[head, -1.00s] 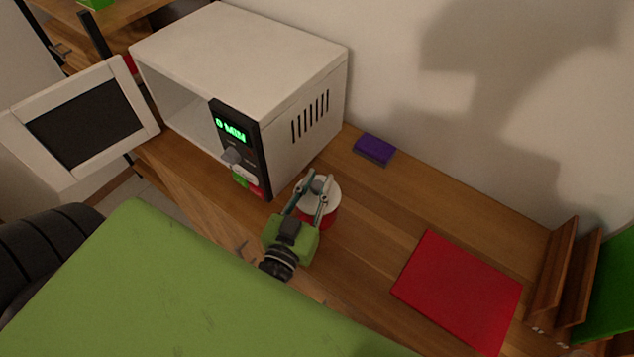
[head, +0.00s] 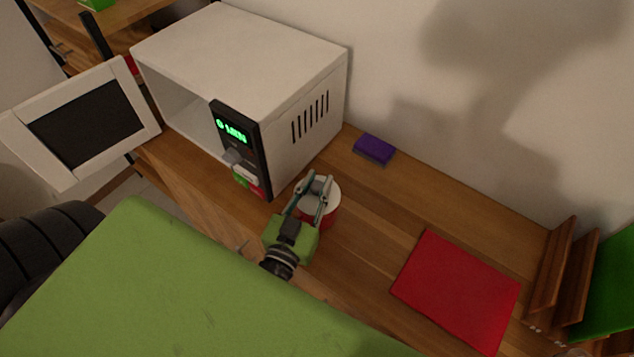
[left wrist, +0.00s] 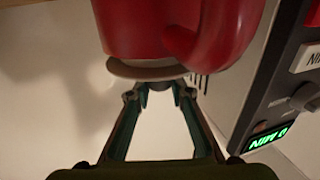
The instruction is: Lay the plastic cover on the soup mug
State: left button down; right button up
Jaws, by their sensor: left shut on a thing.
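The red soup mug (head: 331,217) stands on the wooden counter beside the microwave. The pale round plastic cover (head: 331,192) is over its top and hides the mug's opening. In the left wrist view, which shows the scene upside down, the cover (left wrist: 148,71) lies close along the rim of the mug (left wrist: 150,25). I cannot tell if it is fully seated. My left gripper (head: 316,186) is shut on the cover's small knob, its fingertips (left wrist: 160,95) right at the cover. My right gripper is not in view.
A white microwave (head: 240,70) with its door (head: 90,120) open stands close left of the mug. A purple sponge-like block (head: 374,149) lies behind. A red mat (head: 458,290) and a wooden rack (head: 560,280) are to the right. The counter between is clear.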

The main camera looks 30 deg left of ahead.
pick_arm(q)
jog(key=shift+f, duration=0.35)
dwell(0.6)
jog(key=shift+f, duration=0.1)
dwell(0.4)
jog(key=c, duration=1.8)
grip_release()
jog(key=shift+o, duration=0.2)
jog(key=s+d, duration=0.1)
jog(key=s, duration=1.1)
jog(key=shift+d, duration=0.2)
